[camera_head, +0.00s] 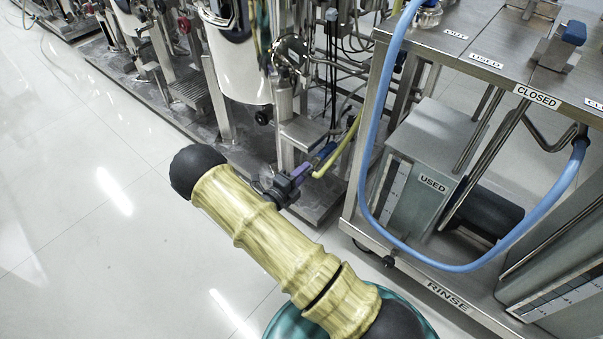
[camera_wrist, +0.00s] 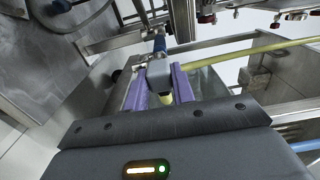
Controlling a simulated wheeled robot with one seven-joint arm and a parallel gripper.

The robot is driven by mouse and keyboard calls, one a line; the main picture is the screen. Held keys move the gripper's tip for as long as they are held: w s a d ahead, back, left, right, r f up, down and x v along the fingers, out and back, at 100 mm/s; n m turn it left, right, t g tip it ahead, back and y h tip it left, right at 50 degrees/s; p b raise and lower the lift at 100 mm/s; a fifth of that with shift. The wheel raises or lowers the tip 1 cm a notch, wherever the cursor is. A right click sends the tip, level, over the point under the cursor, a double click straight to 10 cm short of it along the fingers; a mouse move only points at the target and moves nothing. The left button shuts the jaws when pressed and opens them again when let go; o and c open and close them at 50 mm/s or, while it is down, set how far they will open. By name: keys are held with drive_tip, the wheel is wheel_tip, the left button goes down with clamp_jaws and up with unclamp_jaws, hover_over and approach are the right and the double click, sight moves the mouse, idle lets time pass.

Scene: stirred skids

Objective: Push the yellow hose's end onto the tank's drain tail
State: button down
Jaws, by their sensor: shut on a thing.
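My gripper (camera_head: 306,170) reaches in among the skid's pipes, with its purple fingers pointing up and right. In the wrist view the two purple fingers (camera_wrist: 163,85) stand on either side of a grey block-like piece (camera_wrist: 160,72), with a bit of yellow below it. The yellow hose (camera_head: 345,145) runs up and right from the fingertips. In the wrist view the hose (camera_wrist: 245,52) comes in from the right towards the fingers. A blue part (camera_wrist: 159,43) lies just beyond the grey piece. I cannot tell whether it is the drain tail, or whether the hose touches it.
A steel cart (camera_head: 470,45) with a looped blue hose (camera_head: 366,150) and grey boxes stands close on the right. Open tiled floor (camera_head: 80,190) lies left.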

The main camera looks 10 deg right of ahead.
drive_tip(key=c, duration=0.8)
unclamp_jaws()
drive_tip(key=shift+o, duration=0.2)
drive_tip(key=p+v, duration=0.3)
drive_tip(key=v, duration=0.5)
idle(0.7)
idle(0.3)
